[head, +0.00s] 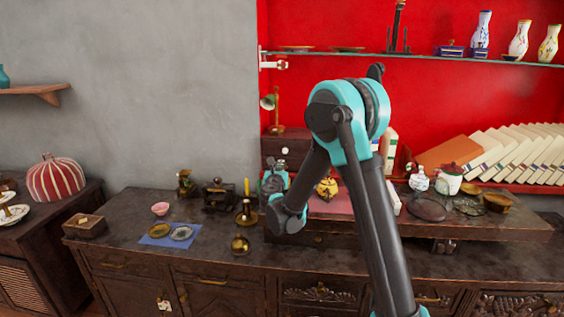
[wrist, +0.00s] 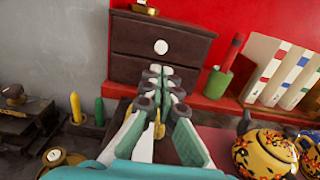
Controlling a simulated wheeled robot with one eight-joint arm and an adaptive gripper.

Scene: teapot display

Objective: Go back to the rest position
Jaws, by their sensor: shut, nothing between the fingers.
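My gripper (wrist: 160,75) is shut and empty in the wrist view, its fingertips together in front of a small dark drawer cabinet (wrist: 160,47). In the head view my gripper (head: 275,178) is partly hidden by my own wrist and points away over the dark wooden sideboard (head: 130,212). A yellow patterned teapot (wrist: 265,155) stands to the right of my gripper in the wrist view. The same teapot shows in the head view (head: 327,188) on a reddish mat, just right of my forearm.
A yellow candle (wrist: 76,107) and a green one (wrist: 99,112) stand left of my fingers. Books (wrist: 280,70) and a green cup (wrist: 217,82) are at the right. A glass shelf (head: 430,58) with vases crosses behind my elbow. The air above the sideboard's left part is free.

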